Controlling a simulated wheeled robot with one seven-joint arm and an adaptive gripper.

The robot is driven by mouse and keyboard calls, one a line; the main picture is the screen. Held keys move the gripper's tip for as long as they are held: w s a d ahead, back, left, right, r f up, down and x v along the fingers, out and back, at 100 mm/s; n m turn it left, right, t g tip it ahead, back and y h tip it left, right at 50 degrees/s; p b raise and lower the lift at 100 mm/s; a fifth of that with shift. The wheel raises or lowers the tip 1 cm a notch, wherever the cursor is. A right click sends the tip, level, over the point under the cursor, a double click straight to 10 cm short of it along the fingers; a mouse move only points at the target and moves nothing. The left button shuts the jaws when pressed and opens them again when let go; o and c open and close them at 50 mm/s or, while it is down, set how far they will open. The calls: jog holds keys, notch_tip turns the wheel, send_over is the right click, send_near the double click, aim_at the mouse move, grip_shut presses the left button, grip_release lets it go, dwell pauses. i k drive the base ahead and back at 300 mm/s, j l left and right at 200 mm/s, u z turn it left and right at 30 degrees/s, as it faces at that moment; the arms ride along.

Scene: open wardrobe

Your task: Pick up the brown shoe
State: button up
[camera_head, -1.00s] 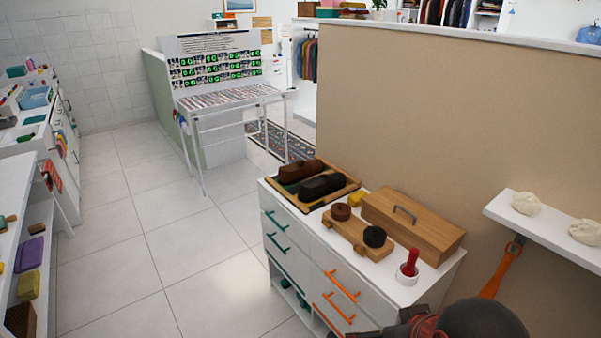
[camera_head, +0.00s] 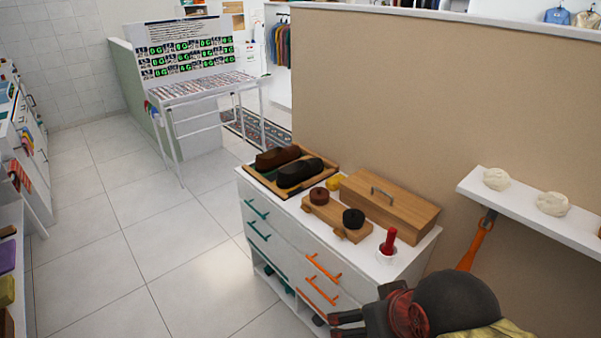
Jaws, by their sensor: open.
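The brown shoe (camera_head: 277,158) lies in a wooden tray (camera_head: 320,184) on the far left end of the white dresser top. A black shoe-like item (camera_head: 300,173) lies beside it in the same tray, on the near right side. My gripper (camera_head: 334,325) is at the bottom of the view, in front of the dresser's lower drawers in the picture. Its dark fingers point left and are apart, with nothing seen between them. It is well apart from the brown shoe. The bottom of the picture cuts off part of my arm.
The white dresser (camera_head: 280,237) also carries a wooden box (camera_head: 390,205), a wooden stand (camera_head: 335,217) with round pieces, and a red-handled item (camera_head: 388,240). A beige partition (camera_head: 430,100) stands behind. A white shelf (camera_head: 530,215) juts out at right. The tiled floor (camera_head: 150,240) is clear.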

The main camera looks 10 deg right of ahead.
aim_at(268, 162)
jog(key=u, duration=0.8)
jog(key=i, duration=3.8)
jog(key=i+j+z, duration=0.25)
jog(key=i+z, duration=0.2)
jog(key=i, duration=0.15)
jog(key=i+j+z, duration=0.45)
jog(key=i+z, duration=0.1)
jog(key=z, duration=3)
